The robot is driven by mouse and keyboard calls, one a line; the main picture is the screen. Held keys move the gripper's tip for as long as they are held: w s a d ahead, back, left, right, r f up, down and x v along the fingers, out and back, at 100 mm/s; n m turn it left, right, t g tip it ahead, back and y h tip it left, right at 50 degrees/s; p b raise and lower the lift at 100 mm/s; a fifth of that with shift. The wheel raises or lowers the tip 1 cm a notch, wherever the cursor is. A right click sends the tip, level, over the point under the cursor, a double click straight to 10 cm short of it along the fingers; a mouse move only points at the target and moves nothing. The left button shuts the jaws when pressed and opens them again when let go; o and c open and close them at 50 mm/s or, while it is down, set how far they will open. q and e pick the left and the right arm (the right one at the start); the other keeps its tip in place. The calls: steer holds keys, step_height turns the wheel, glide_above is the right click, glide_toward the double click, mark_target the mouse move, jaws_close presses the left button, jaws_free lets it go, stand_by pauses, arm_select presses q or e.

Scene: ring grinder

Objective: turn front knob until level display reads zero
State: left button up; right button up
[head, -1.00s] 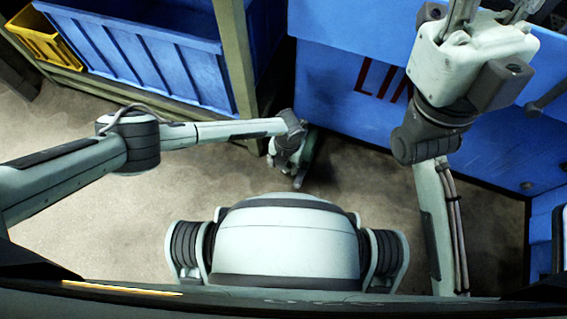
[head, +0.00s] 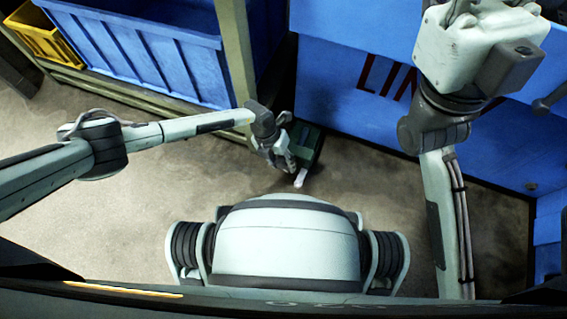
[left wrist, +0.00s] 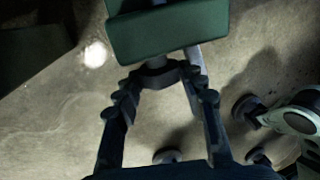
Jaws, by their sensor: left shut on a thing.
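A green box-like unit (head: 307,143) is at the foot of the blue machine in the head view. Its green body also fills the top of the left wrist view (left wrist: 165,30). My left gripper (head: 285,160) is at its left side. In the left wrist view the left gripper's fingers (left wrist: 160,76) converge and are shut on a dark rounded part, apparently the front knob (left wrist: 155,73), just below the green body. The level display does not show in either view.
The blue machine (head: 335,75) with red letters stands behind. A large blue bin (head: 150,50) and a yellow bin (head: 42,38) sit on a rack with a post (head: 235,60) at the left. The concrete floor (head: 370,215) in front is bare.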

mark_target(281, 162)
arm_select(q)
steer(key=shift+w+a+f+g+h+b, duration=0.1)
steer(key=shift+a+f+g+h+b, duration=0.1)
steer(key=shift+h+b, duration=0.3)
steer(key=shift+a+f+g+h+b, duration=0.1)
steer(key=shift+g+h+b, duration=0.1)
steer(key=shift+h+b, duration=0.3)
steer(key=shift+r+h+b, duration=0.1)
steer(key=shift+h+b, duration=0.4)
steer(key=shift+b, duration=0.05)
steer(key=shift+r, duration=0.1)
steer(key=o, duration=1.2)
steer(key=shift+c, duration=0.2)
step_height(281, 162, up, 10)
